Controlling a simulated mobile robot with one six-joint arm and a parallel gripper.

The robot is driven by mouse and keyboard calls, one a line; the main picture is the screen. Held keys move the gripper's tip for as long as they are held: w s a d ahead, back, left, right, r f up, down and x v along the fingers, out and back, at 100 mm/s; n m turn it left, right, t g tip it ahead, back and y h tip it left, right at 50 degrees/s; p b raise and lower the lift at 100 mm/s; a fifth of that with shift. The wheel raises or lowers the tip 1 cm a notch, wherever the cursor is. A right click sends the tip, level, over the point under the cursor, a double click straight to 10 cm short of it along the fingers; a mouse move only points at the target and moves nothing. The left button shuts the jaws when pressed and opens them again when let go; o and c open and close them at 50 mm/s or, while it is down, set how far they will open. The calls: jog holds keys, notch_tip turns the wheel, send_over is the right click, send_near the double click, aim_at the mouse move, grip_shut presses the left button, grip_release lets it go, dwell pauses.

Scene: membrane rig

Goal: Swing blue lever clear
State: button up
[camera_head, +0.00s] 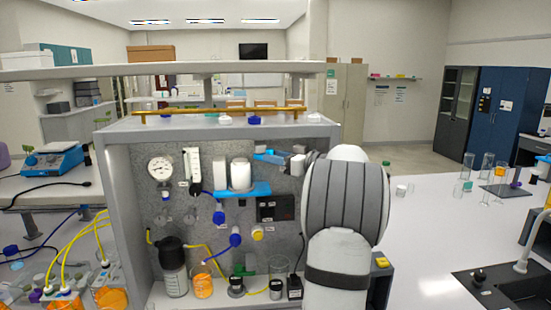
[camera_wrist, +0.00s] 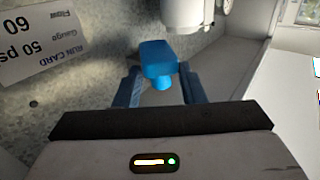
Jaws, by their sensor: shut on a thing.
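The blue lever (camera_wrist: 159,62) stands between the two fingers of my gripper (camera_wrist: 160,84) in the wrist view, its rounded blue head reaching past the fingertips. My gripper is shut on it. In the head view the lever (camera_head: 267,156) shows as a small blue piece on the grey speckled panel, right of the white cylinder (camera_head: 240,174). My gripper (camera_head: 284,160) meets it there from the right. My arm hides the panel's right edge, and the lever's pivot is not clear in either view.
The white cylinder sits close beyond the lever, above a blue bracket (camera_head: 250,190). A run card (camera_wrist: 40,45) is on the panel at left. A gauge (camera_head: 160,169), tubing and bottles crowd the panel's left and bottom. The white bench (camera_head: 440,225) at right has open room.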

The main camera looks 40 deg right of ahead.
jog(key=o, duration=0.6)
jog(key=shift+o, duration=0.2)
jog(key=s+a+m+t+h+b, duration=0.1)
jog(key=s+a+m+h+b, duration=0.15)
jog(key=s+h, duration=0.4)
jog(key=w+a+f+m+g+h+b, duration=0.2)
jog(key=a+f+m+h+b, duration=0.4)
jog(key=f, duration=0.3)
jog(key=s+a+f+g+b, duration=0.2)
jog(key=s+a+f, duration=0.1)
jog(key=a+f, duration=0.2)
jog(key=s+a+f+n+g+y+b, duration=0.1)
jog(key=s+a+f+g+b, duration=0.1)
jog(key=a+f, duration=0.3)
jog(key=s+a+f+g+y+b, duration=0.1)
jog(key=s+a+f+g+b, duration=0.1)
jog(key=a+f, duration=0.3)
notch_tip(320, 180, down, 4)
jog(key=shift+s+a+r+g, duration=0.15)
jog(key=shift+s+r+g, duration=0.05)
jog(key=shift+s+g, duration=0.65)
